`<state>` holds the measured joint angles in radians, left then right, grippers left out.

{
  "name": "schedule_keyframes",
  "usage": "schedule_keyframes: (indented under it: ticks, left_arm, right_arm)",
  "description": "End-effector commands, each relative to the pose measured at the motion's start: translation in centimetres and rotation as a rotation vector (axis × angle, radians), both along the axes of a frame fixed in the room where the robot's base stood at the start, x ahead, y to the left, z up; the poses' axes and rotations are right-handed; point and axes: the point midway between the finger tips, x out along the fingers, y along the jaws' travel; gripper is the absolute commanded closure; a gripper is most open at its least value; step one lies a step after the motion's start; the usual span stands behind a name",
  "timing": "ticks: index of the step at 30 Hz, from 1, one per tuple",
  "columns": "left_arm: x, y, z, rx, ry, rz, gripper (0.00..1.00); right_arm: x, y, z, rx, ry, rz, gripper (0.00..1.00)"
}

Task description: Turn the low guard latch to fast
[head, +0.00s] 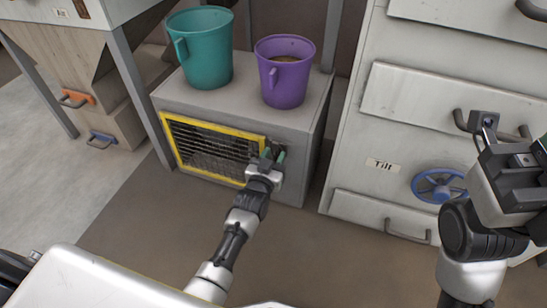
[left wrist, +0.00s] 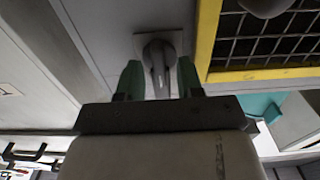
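The low guard is a dark mesh panel in a yellow frame (head: 212,127) on the front of a low grey cabinet. In the left wrist view, the guard latch (left wrist: 158,62) is a grey lever on a square pale plate beside the yellow frame (left wrist: 206,40). My left gripper (head: 268,157) is at the guard's right edge and hides most of the latch in the head view. In the left wrist view, its green fingers (left wrist: 159,80) stand open on either side of the lever, with gaps visible. My right gripper (head: 485,128) is at the right, its finger opening unclear.
A teal bucket (head: 205,55) and a purple bucket (head: 284,80) stand on the cabinet top (head: 235,102). A pale cabinet labelled "Tilt" with a blue handwheel (head: 438,185) stands to the right. An orange handle (head: 77,97) and a blue handle (head: 102,138) are at the left.

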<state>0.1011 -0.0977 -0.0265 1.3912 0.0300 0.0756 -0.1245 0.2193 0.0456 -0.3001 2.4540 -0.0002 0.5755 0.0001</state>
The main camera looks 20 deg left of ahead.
Motion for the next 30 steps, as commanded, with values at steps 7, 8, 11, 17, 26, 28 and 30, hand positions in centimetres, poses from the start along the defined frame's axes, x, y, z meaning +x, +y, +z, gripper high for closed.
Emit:
schedule_keyframes:
  ticks: [7, 8, 11, 17, 26, 28, 30]
  left_arm:
    - [0.0, 0.0, 0.0, 0.0, 0.0, 0.0, 1.0]
    - [0.0, 0.0, 0.0, 0.0, 0.0, 0.0, 1.0]
    - [0.0, 0.0, 0.0, -0.001, 0.0, 0.0, 1.0]
    - [0.0, 0.0, 0.1, -0.029, 0.001, 0.0, 1.0]
    - [-0.1, 0.1, 0.2, -0.2, 0.009, 0.0, 1.0]
    - [-0.1, 0.1, 0.3, -0.261, 0.011, -0.001, 1.0]
    - [-0.1, 0.2, 0.2, -0.327, 0.014, 0.0, 1.0]
  right_arm:
    - [0.0, 0.0, 0.0, 0.0, 0.0, 0.0, 1.0]
    - [0.0, 0.0, 0.0, 0.0, 0.0, 0.0, 1.0]
    - [0.0, 0.0, 0.0, 0.0, 0.0, 0.0, 1.0]
    - [0.0, 0.0, 0.3, 0.002, -0.002, 0.001, 1.0]
    - [0.5, -0.1, -0.7, 0.001, 0.06, 0.001, 1.0]
    - [0.6, -0.2, -0.9, 0.002, 0.073, 0.002, 1.0]
    - [0.6, -0.2, -1.0, 0.004, 0.087, 0.004, 1.0]
